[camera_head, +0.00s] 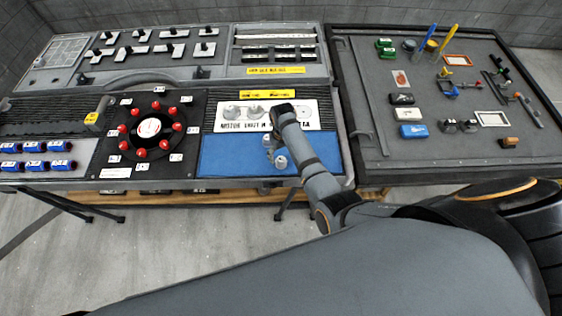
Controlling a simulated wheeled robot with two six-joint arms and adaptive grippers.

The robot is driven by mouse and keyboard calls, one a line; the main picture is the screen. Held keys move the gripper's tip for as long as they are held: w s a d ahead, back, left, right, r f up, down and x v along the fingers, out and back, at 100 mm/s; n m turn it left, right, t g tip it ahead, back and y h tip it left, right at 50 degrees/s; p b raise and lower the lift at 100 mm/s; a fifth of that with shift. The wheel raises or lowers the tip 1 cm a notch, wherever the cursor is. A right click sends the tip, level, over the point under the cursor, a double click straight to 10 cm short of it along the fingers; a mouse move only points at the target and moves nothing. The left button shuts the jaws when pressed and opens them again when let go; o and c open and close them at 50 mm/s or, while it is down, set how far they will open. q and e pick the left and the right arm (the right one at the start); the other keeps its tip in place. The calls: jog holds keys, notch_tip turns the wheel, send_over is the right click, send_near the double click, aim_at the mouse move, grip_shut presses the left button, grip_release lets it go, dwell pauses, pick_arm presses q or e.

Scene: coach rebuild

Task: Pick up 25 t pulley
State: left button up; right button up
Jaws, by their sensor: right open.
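Small silver pulley-like parts (281,162) stand on the blue mat (225,154), close beside my right arm. More round silver parts (232,111) sit on the white labelled panel (250,122) behind the mat. Tooth counts are too small to read, so I cannot tell which one is the 25 t pulley. My right arm reaches in from the lower right, and my right gripper (277,122) is over the right end of the white panel, near the silver parts. It is open, with its fingers partly hidden by the arm. My left gripper is out of view.
Left of the mat is a black board (118,148) with a ring of red knobs. Blue parts (36,164) stand in rows at far left. A raised dark tray (372,130) with tools and small boxes lies to the right. Grey floor is clear in front.

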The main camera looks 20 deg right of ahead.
aim_at(281, 159)
jog(key=shift+f, duration=0.15)
jog(key=f+b, duration=0.4)
jog(key=f, duration=0.1)
jog(key=shift+w+a, duration=0.15)
jog(key=shift+a, duration=0.05)
jog(key=shift+r, duration=0.1)
jog(key=c, duration=1.3)
jog(key=shift+r, duration=0.15)
